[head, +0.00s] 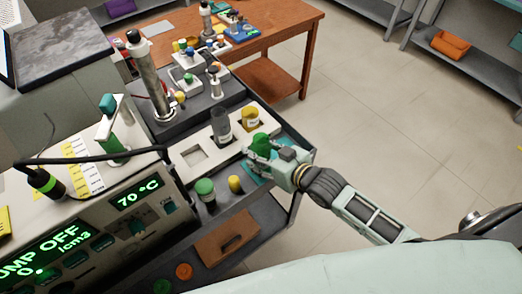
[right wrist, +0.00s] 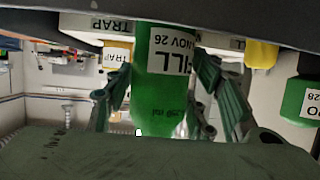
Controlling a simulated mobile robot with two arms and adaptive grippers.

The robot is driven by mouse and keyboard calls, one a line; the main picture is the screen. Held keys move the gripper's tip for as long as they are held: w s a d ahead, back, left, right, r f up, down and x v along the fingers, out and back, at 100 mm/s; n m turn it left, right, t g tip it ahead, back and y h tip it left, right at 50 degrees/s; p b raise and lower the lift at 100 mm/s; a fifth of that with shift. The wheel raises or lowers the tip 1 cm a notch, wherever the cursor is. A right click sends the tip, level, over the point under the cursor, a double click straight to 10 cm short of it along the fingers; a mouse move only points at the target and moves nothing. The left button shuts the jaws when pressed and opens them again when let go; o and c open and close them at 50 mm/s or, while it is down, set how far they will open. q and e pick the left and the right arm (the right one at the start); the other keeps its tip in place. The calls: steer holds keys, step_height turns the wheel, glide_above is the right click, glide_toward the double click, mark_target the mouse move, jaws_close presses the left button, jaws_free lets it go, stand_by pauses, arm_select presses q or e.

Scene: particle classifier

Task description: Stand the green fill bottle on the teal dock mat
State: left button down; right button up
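The green fill bottle (head: 261,141) is upright between the fingers of my right gripper (head: 257,152). In the right wrist view, which is upside down, the bottle (right wrist: 165,80) shows its FILL label, and the gripper fingers (right wrist: 165,88) meet its two sides. The gripper looks shut on it. The teal dock mat (head: 254,175) shows partly below the gripper, at the right end of the dark bench. The gripper hides the bottle's base, so I cannot tell whether it touches the mat. My left gripper is out of view.
A green-capped bottle (head: 205,192) and a small yellow-capped one (head: 235,184) stand left of the mat. A white rack (head: 194,156) holds a grey bottle (head: 221,126) and a yellow bottle (head: 250,117) behind. The instrument panel (head: 110,220) fills the left.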

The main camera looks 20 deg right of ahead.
steer(key=shift+o, duration=1.2)
steer(key=shift+r, duration=0.1)
steer(key=shift+s+d+r, duration=0.1)
steer(key=shift+s, duration=0.05)
steer(key=b+v, duration=0.1)
steer(key=v, duration=1)
steer(key=shift+s, duration=0.25)
steer(key=shift+d+r, duration=0.1)
steer(key=shift+d, duration=0.05)
